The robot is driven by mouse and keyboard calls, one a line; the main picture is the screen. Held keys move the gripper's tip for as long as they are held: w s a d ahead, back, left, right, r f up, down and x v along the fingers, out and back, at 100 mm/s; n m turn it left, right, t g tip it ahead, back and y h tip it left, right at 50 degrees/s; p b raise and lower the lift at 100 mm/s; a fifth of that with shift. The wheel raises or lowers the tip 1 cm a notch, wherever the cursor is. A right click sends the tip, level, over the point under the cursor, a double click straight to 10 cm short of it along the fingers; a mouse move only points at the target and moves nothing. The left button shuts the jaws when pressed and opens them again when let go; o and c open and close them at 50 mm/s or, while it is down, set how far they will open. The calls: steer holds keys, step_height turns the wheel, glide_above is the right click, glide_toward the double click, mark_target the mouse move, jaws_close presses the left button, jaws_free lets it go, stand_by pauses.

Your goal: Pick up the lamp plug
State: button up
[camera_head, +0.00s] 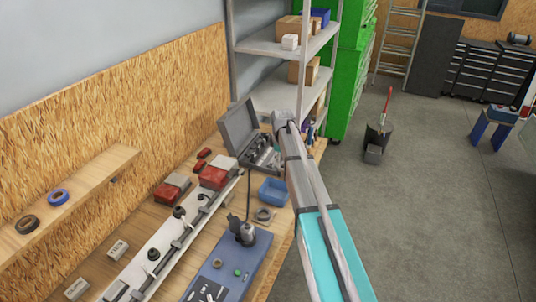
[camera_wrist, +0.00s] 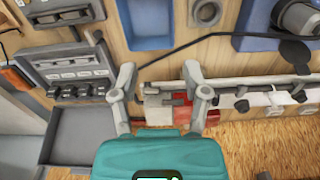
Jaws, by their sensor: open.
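My gripper (camera_wrist: 158,74) is open in the wrist view, its two fingers apart above the workbench, with nothing held. In the head view the gripper (camera_head: 281,121) is near the open toolbox, partly hidden by my arm. A dark plug-like connector (camera_head: 246,232) stands on the blue panel (camera_head: 217,256), with a thin black cable (camera_head: 248,195) rising from it. The wrist view shows a grey cylindrical connector (camera_wrist: 300,18) at top right, apart from my fingers. The black cable (camera_wrist: 210,38) runs across above the fingertips. I cannot tell for sure which part is the lamp plug.
An open grey toolbox (camera_head: 237,123) is beside my gripper. A blue tray (camera_head: 273,191) and a tape ring (camera_head: 263,215) lie on the bench. Shelving (camera_head: 275,95) stands behind; the floor right is mostly clear.

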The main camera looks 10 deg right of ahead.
steer(key=s+f+m+b, duration=0.3)
steer(key=s+f+b, duration=0.1)
steer(key=s, duration=0.5)
steer(key=s+a+f+m+b, duration=0.1)
steer(key=s+f+m+b, duration=0.3)
steer(key=s, duration=0.6)
steer(key=s+a+f+m+b, duration=0.1)
steer(key=s+f+m+b, duration=0.3)
steer(key=s, duration=0.5)
steer(key=shift+s+f+b, duration=0.3)
steer(key=shift+f+b, duration=0.2)
steer(key=shift+f, duration=0.15)
steer(key=shift+s, duration=0.1)
steer(key=shift+c, duration=0.2)
